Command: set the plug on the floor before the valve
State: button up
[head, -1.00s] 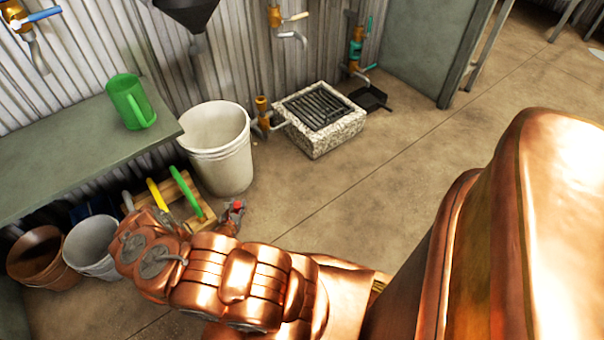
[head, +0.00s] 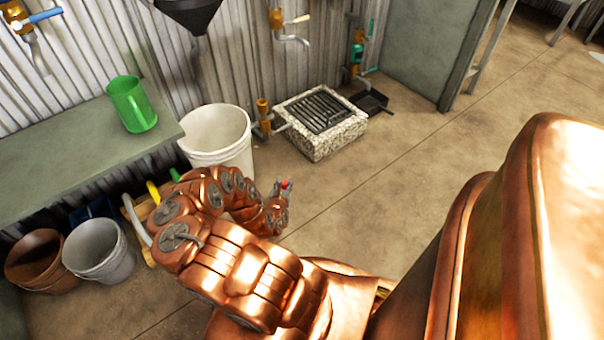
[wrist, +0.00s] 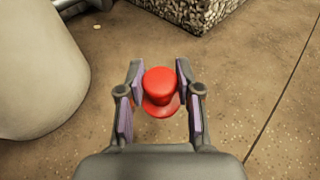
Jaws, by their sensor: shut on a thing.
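A red plug (wrist: 163,90) with a rounded top and a wider flange sits between the two fingers of my gripper (wrist: 160,78) in the wrist view. My gripper is shut on it, with bare floor behind it. In the head view the plug (head: 286,184) shows as a small red spot at the tip of my gripper (head: 284,188), right of the white bucket and in front of the stone drain. A low brass valve (head: 264,118) stands between the bucket and the drain. Other brass valves (head: 277,20) are on the wall, including one with teal handles (head: 357,52).
A white bucket (head: 218,140) stands close left of my gripper. The stone drain (head: 318,145) with a dark grate is behind it. A bench (head: 60,160) bears a green jug (head: 132,104). Floor (head: 400,170) to the right is clear.

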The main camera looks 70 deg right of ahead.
jog(key=d+f+b, duration=0.1)
jog(key=d+b, duration=0.2)
jog(key=d, duration=0.2)
jog(key=s+d+f+b, duration=0.1)
jog(key=d+f+b, duration=0.1)
jog(key=d, duration=0.3)
jog(key=d+f+b, duration=0.2)
jog(key=d+b, duration=0.2)
jog(key=d, duration=0.1)
jog(key=shift+s, duration=0.15)
jog(key=shift+a, duration=0.1)
jog(key=o, duration=1)
